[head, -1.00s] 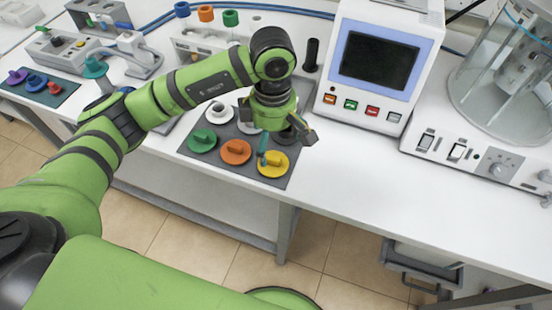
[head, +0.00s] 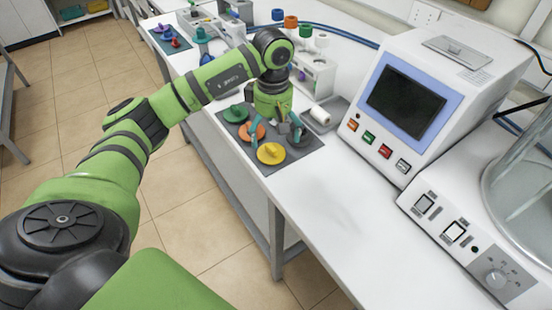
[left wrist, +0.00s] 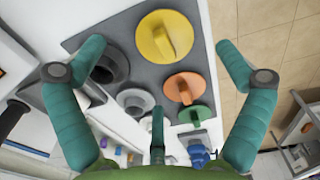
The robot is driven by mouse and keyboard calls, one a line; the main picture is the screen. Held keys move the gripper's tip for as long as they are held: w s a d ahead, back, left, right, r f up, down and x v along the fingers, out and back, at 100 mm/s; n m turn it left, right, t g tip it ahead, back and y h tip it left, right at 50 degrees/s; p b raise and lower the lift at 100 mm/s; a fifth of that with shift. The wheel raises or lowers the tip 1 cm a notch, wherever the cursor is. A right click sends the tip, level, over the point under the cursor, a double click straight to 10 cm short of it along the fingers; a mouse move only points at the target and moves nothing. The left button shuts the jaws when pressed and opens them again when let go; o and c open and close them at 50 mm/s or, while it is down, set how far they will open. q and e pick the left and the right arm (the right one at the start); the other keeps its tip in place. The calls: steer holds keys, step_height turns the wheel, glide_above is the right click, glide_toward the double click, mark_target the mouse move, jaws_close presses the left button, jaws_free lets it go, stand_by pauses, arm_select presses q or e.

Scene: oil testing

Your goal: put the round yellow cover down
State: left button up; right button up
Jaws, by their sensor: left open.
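The round yellow cover (head: 270,153) lies flat on the dark grey mat (head: 300,150), handle up, at the mat's near end. It also shows in the left wrist view (left wrist: 160,38), clear of the fingers. My left gripper (head: 272,125) is over the mat, beside the yellow cover. Its teal fingers (left wrist: 160,75) are spread wide and hold nothing. An orange cover (left wrist: 184,87) and a green cover (left wrist: 194,114) lie in line with the yellow one. A dark grey cover (left wrist: 110,65) and a light grey one (left wrist: 135,101) lie alongside. My right gripper is not in view.
A white instrument with a screen (head: 405,103) stands right of the mat. A white device with a glass vessel (head: 475,235) stands nearer on the right. A grey tray with a white roll (head: 320,115) lies behind the mat. The front bench top is clear.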

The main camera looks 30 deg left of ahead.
mark_target(271, 147)
arm_select(q)
steer(key=f+p, duration=0.1)
steer(key=a+f+p, duration=0.1)
steer(key=f, duration=0.1)
steer(key=shift+s, duration=0.15)
steer(key=shift+d+f+p, duration=0.2)
steer(key=shift+f+p, duration=0.2)
steer(key=shift+f, duration=1.15)
steer(key=shift+c, duration=0.4)
steer(key=c, duration=1.2)
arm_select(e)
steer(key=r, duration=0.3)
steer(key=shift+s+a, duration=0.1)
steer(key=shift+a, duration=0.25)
